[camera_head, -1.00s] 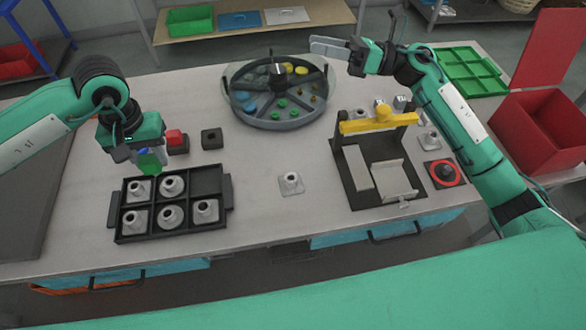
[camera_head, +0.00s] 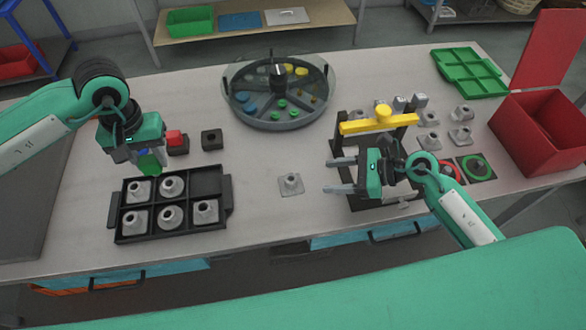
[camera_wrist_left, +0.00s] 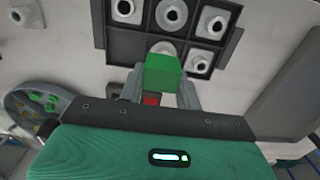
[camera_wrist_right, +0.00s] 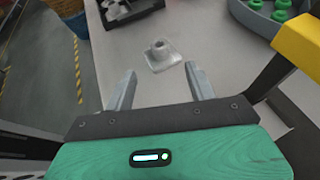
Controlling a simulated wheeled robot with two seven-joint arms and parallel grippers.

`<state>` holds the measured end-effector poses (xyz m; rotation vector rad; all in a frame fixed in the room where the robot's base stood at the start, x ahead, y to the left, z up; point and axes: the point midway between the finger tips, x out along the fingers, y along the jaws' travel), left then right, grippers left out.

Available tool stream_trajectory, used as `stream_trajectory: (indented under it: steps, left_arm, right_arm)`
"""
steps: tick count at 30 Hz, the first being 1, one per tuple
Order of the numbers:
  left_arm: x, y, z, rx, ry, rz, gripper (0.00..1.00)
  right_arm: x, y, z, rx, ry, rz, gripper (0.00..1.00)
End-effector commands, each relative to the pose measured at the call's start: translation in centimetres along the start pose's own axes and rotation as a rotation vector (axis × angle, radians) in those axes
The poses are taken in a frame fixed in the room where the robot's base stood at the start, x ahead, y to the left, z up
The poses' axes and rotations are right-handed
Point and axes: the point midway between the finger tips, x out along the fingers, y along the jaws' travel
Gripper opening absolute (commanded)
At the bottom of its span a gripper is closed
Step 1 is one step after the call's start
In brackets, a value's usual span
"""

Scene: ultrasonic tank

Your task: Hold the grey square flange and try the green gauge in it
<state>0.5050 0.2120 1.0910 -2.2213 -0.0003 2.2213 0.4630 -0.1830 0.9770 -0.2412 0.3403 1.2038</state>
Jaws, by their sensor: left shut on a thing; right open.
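The grey square flange (camera_head: 290,184) stands alone on the bench, right of the black tray, its round neck up. It also shows ahead of my right fingers in the right wrist view (camera_wrist_right: 160,54). My right gripper (camera_head: 338,175) is open and empty, to the right of this flange and apart from it. My left gripper (camera_head: 146,158) is shut on the green gauge (camera_wrist_left: 163,73), holding it above the far side of the tray. The gauge's green block shows between the left fingertips; its lower part is hidden.
The black tray (camera_head: 228,192) holds several flanges and has an empty compartment at back right. A yellow-topped press (camera_head: 378,124) stands behind my right gripper. A round divided bowl (camera_head: 279,123) is at the back. More flanges, round pads and a red bin (camera_head: 540,130) are at right.

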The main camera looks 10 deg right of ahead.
Motion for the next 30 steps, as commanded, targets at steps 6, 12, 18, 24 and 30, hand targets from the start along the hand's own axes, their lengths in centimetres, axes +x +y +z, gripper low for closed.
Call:
stream_trajectory:
  steps: [6, 12, 18, 24, 30]
  left_arm:
    - [0.0, 0.0, 0.0, 0.0, 0.0, 0.0, 0.11]
    - [0.0, 0.0, 0.0, 0.0, 0.0, 0.0, 0.11]
    - [0.0, 0.0, 0.0, 0.0, 0.0, 0.0, 0.11]
    - [0.0, 0.0, 0.0, 0.0, 0.0, 0.0, 0.11]
    - [0.0, 0.0, 0.0, 0.0, 0.0, 0.0, 0.11]
  right_arm:
    - [2.9, 0.1, 0.1, 0.003, -0.003, 0.001, 0.56]
    - [6.8, 0.1, 0.0, 0.004, -0.003, 0.001, 0.56]
    - [9.9, 0.0, 0.0, 0.005, -0.002, 0.001, 0.56]
    - [11.5, 0.1, -0.1, 0.004, 0.0, 0.001, 0.56]
    - [11.8, 0.1, -0.1, 0.003, 0.001, 0.001, 0.56]
